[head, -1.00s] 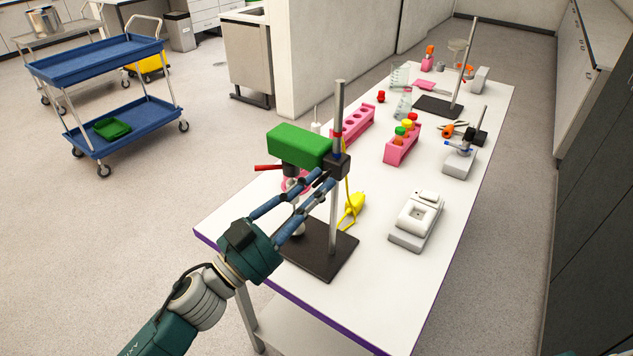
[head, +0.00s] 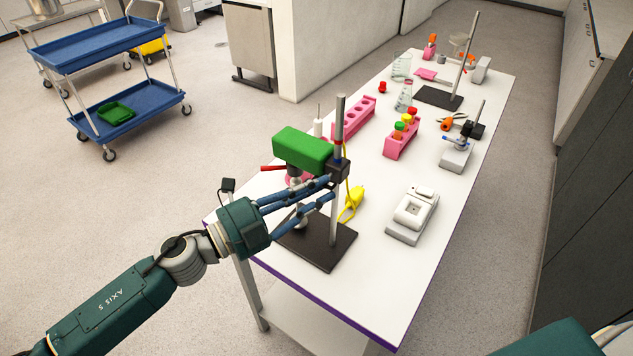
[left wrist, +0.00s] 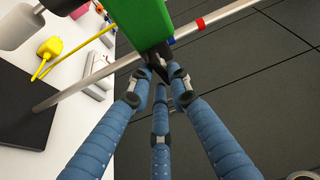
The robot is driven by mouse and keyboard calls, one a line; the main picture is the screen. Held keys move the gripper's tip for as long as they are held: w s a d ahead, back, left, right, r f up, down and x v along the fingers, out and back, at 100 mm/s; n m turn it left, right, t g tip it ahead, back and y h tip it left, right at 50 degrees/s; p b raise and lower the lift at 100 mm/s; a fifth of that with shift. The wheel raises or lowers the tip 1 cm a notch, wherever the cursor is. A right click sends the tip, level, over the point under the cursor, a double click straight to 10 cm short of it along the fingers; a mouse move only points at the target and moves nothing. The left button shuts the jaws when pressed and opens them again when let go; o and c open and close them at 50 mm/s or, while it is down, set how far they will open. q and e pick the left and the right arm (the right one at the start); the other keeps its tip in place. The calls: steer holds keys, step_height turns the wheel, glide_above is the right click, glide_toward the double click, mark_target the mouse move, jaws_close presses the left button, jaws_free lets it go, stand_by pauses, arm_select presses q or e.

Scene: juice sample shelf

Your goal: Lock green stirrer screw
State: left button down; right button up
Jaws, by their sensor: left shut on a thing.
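The green stirrer (head: 302,150) is clamped to an upright metal rod (head: 340,112) on a black base plate (head: 318,247). A black clamp block (head: 341,172) joins it to the rod. My left gripper (head: 330,187) reaches in from the left, just below the stirrer housing and beside the clamp. In the left wrist view, the green stirrer (left wrist: 143,18) is close above my left fingers (left wrist: 160,78), which are closed around a small black part beneath it. That part looks like the stirrer screw, mostly hidden by the fingertips. My right gripper is out of view.
A white scale (head: 411,212) stands to the right. Pink racks (head: 402,146) and glassware are farther back. The table's front right is clear.

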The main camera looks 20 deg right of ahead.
arm_select(q)
steer(key=shift+w+r+m+p, duration=0.1)
steer(key=shift+r+m+p, duration=0.1)
steer(key=shift+m+p, duration=0.35)
steer(key=c, duration=1.6)
jaws_free()
steer(key=shift+f, duration=0.1)
steer(key=v, duration=1.2)
steer(key=shift+r, duration=0.2)
